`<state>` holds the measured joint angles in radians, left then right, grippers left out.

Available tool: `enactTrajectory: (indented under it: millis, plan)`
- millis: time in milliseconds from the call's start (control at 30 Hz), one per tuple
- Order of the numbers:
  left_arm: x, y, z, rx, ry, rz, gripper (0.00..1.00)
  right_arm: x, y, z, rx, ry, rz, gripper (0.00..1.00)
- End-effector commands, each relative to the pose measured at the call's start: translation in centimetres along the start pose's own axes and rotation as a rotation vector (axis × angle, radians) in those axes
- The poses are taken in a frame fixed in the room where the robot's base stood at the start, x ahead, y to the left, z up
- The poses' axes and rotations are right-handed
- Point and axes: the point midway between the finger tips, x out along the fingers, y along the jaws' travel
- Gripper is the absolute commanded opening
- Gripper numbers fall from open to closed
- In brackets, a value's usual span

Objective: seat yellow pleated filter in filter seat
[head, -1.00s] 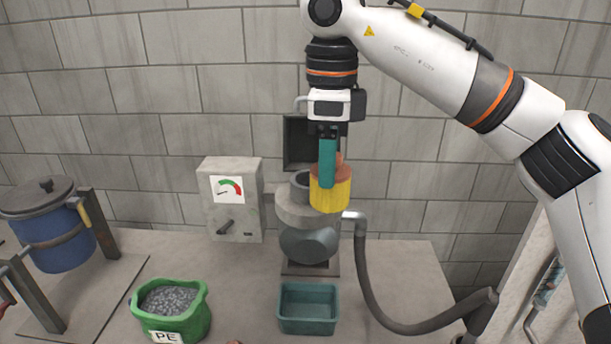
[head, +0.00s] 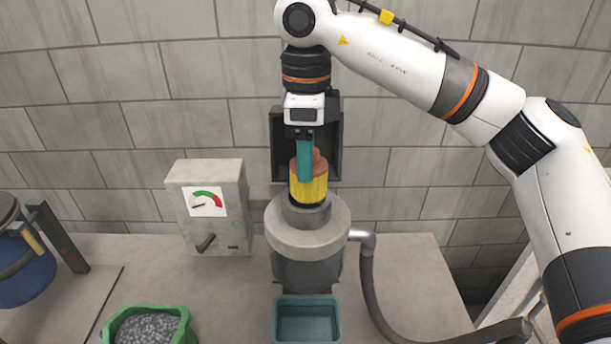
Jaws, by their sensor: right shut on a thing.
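The yellow pleated filter (head: 309,190) has an orange-brown top and a dark lower rim. My right gripper (head: 305,165), with teal fingers, is shut on its top from above and holds it upright. The filter is directly over the grey filter seat (head: 307,214), the round collar on top of the grey housing (head: 308,240). Its lower rim overlaps the seat's opening in the picture; I cannot tell how far it is inside. My left gripper is not in view.
An open dark lid (head: 279,140) stands behind the gripper. A grey gauge box (head: 208,232) is at left, a hose (head: 369,290) at right. A teal tray (head: 307,299) is in front. A green bag of grey pellets (head: 150,328) and a blue drum (head: 25,268) are at left.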

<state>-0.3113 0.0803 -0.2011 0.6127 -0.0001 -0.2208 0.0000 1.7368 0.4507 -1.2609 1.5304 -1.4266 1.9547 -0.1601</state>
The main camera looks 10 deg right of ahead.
Motion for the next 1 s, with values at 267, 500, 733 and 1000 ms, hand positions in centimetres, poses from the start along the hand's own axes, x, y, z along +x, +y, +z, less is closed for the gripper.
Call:
enactTrajectory:
  millis: [267,500,733,1000]
  plan:
    - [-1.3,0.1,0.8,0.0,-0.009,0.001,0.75,2.5,0.0,0.1,0.001,-0.002,-0.003,0.27]
    - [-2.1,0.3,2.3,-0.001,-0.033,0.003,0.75,4.9,0.0,0.0,0.001,0.001,0.001,0.27]
    - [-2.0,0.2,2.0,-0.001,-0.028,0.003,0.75,4.9,0.0,0.0,0.002,0.0,0.001,0.71]
    - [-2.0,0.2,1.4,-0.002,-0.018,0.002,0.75,4.8,0.0,0.0,0.002,0.001,0.001,0.75]
